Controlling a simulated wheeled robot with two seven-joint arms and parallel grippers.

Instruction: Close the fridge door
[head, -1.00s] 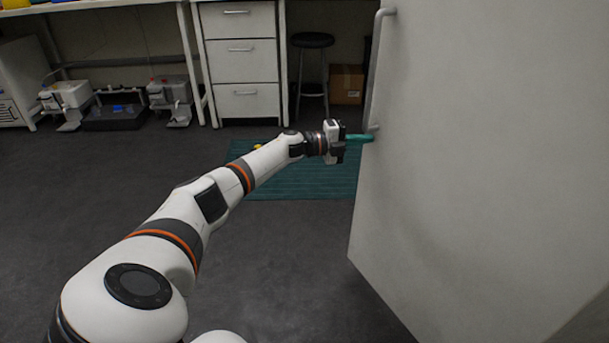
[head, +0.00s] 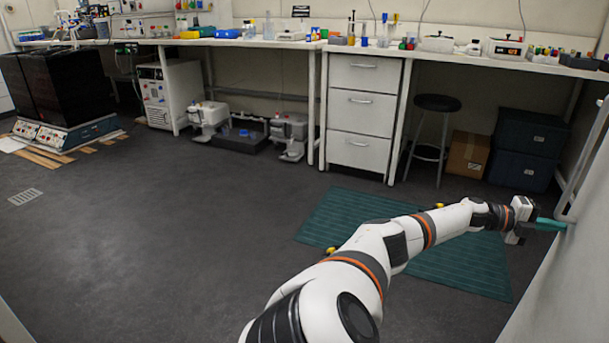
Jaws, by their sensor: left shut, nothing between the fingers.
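The fridge door (head: 565,285) is a pale grey panel along the right edge, standing open and largely cut off by the frame. Its tube-like handle (head: 585,160) runs up its far edge. My left arm reaches across from the bottom. My left gripper (head: 551,224), with teal fingers, is shut and empty at the lower end of the handle, beside the door's edge. I cannot tell whether the fingertips touch the door. My right gripper is not in view. The fridge's inside is not visible.
A green mat (head: 450,262) lies on the floor under my arm. Behind it stand a drawer unit (head: 362,105), a black stool (head: 437,104), a cardboard box (head: 468,154) and dark blue bins (head: 527,150).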

